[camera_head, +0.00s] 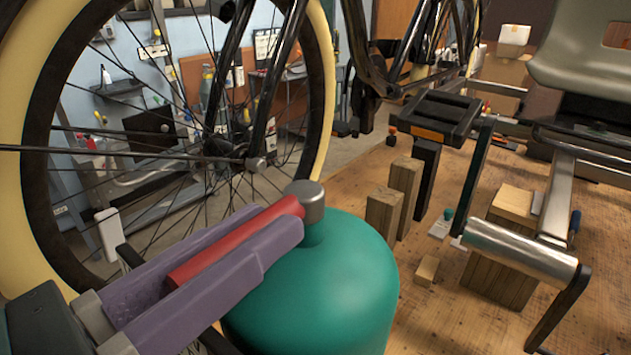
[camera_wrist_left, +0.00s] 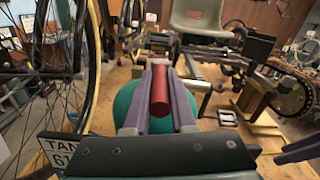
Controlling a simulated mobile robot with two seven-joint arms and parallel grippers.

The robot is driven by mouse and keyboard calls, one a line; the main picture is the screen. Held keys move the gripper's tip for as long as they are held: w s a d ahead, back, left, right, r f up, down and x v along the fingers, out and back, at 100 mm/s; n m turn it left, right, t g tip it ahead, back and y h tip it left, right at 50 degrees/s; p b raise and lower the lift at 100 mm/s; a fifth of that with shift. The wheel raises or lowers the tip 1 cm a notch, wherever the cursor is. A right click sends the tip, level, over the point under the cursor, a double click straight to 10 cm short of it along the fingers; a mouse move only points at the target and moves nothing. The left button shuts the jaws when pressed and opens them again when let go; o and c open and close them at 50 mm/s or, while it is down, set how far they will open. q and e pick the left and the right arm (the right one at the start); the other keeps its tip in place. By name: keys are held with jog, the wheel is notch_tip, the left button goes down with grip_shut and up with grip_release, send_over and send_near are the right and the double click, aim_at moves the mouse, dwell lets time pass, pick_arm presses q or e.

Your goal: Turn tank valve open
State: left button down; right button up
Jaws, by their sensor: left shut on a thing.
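A teal tank (camera_head: 315,285) stands in front of the bench, with a grey metal valve cap (camera_head: 313,200) on its top. A red valve handle (camera_head: 235,238) runs from the cap down to the left. My left gripper (camera_head: 240,250) has its two purple fingers shut along the sides of the handle. In the left wrist view the red handle (camera_wrist_left: 160,92) lies between the fingers, and the tank (camera_wrist_left: 128,100) shows behind them. A purplish part at the right edge there looks like my right gripper (camera_wrist_left: 299,150); its jaws are not clear.
A large spoked wheel with a cream tyre (camera_head: 322,110) stands close behind my left gripper. The wooden bench (camera_head: 440,318) to the right carries wooden blocks (camera_head: 384,212), the trike frame and a metal roller (camera_head: 520,250). A label plate (camera_wrist_left: 62,153) shows at the lower left of the wrist view.

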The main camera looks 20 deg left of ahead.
pick_arm(q)
jog(key=shift+f, duration=0.1)
dwell(0.3)
jog(key=c, duration=0.8)
grip_release()
jog(key=shift+o, duration=0.2)
jog(key=shift+s+a+f+b, duration=0.15)
jog(key=shift+s+a+b, duration=0.05)
jog(key=shift+s+b, duration=0.25)
jog(key=b+v, duration=0.3)
jog(key=v, duration=0.1)
jog(key=shift+f, duration=0.25)
jog(key=v, duration=0.3)
jog(key=r+v, duration=0.1)
jog(key=v, duration=0.1)
